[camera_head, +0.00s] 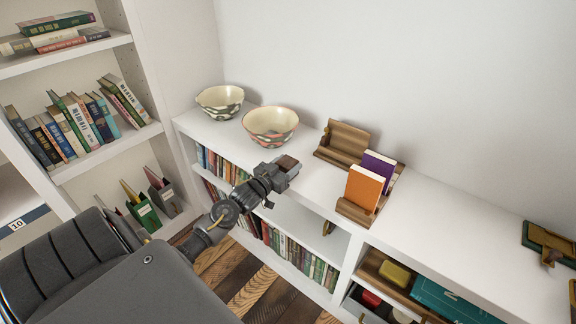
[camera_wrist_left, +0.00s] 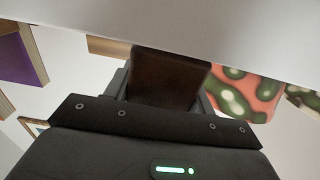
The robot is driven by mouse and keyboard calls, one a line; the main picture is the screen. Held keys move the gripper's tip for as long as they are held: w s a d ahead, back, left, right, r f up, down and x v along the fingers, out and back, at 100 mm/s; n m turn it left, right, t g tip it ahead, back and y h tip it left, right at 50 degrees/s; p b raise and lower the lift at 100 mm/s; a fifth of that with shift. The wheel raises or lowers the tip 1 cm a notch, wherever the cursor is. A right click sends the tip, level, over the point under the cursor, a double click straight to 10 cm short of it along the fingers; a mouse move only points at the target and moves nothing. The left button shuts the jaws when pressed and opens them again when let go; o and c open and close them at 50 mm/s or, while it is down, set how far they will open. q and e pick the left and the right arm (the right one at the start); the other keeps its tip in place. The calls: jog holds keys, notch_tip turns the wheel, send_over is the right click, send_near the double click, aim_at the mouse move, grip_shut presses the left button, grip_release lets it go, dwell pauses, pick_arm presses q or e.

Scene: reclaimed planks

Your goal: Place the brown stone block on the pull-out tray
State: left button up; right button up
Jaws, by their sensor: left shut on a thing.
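The brown stone block (camera_head: 289,162) is held at the tip of my left gripper (camera_head: 281,170), in front of the white shelf top's front edge. In the left wrist view the dark brown block (camera_wrist_left: 165,78) sits between the fingers of my left gripper (camera_wrist_left: 160,95), which is shut on it. The wooden pull-out tray (camera_head: 372,268) appears at the lower right, in the compartment below the shelf top, carrying a yellow item and a teal box. My right gripper is not in view.
Two patterned bowls (camera_head: 271,124) (camera_head: 220,100) stand on the white shelf top (camera_head: 440,225). A wooden book holder (camera_head: 345,140) with an orange book (camera_head: 363,190) and a purple book (camera_head: 377,168) is right of the gripper.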

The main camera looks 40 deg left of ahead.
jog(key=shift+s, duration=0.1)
pick_arm(q)
jog(key=shift+f, duration=0.15)
jog(key=o, duration=1.5)
jog(key=shift+s, duration=0.1)
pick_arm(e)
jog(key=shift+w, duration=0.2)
pick_arm(q)
jog(key=shift+f, duration=0.1)
jog(key=shift+s+b, duration=0.1)
jog(key=shift+b, duration=0.55)
jog(key=s, duration=1)
jog(key=shift+s+d, duration=0.3)
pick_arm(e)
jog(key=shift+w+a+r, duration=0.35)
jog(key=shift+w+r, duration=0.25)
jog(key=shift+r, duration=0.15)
